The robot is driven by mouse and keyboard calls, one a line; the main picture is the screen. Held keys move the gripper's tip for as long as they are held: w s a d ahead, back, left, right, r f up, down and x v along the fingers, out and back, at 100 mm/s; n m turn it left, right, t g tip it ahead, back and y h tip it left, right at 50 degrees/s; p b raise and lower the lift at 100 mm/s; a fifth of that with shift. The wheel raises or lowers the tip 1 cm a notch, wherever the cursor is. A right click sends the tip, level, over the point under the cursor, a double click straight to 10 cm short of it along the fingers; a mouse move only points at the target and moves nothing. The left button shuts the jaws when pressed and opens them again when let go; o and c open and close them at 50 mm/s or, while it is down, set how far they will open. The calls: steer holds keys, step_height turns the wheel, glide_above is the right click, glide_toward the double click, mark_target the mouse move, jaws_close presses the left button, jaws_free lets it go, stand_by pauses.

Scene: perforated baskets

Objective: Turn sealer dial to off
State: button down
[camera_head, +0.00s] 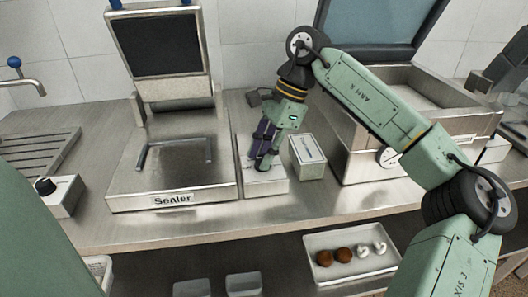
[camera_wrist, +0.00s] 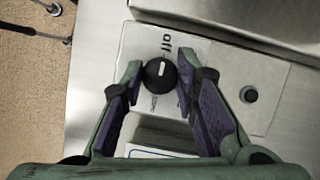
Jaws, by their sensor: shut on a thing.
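The sealer (camera_head: 172,200), a steel machine with a raised dark panel and a "Sealer" label, stands left of centre on the counter. Its pale control box (camera_head: 265,183) sits directly to its right. In the wrist view the round black dial (camera_wrist: 158,74) is on the box face, with a white pointer mark. The mark points up towards the printed word "off" (camera_wrist: 166,46). My gripper (camera_head: 262,168) reaches down to the box and hides the dial in the head view. In the wrist view my gripper (camera_wrist: 160,66) is shut on the dial, its purple-padded fingers on either side.
A small black button (camera_wrist: 249,94) is on the box, right of the dial. A white-topped box (camera_head: 308,158) stands close to my gripper's right. A larger steel machine (camera_head: 362,160) with a round gauge is further right. Another black knob (camera_head: 45,187) is at far left.

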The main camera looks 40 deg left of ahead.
steer(key=c, duration=1.2)
jaws_free()
steer(key=shift+c, duration=0.2)
steer(key=shift+r, duration=0.1)
steer(key=v, duration=1.2)
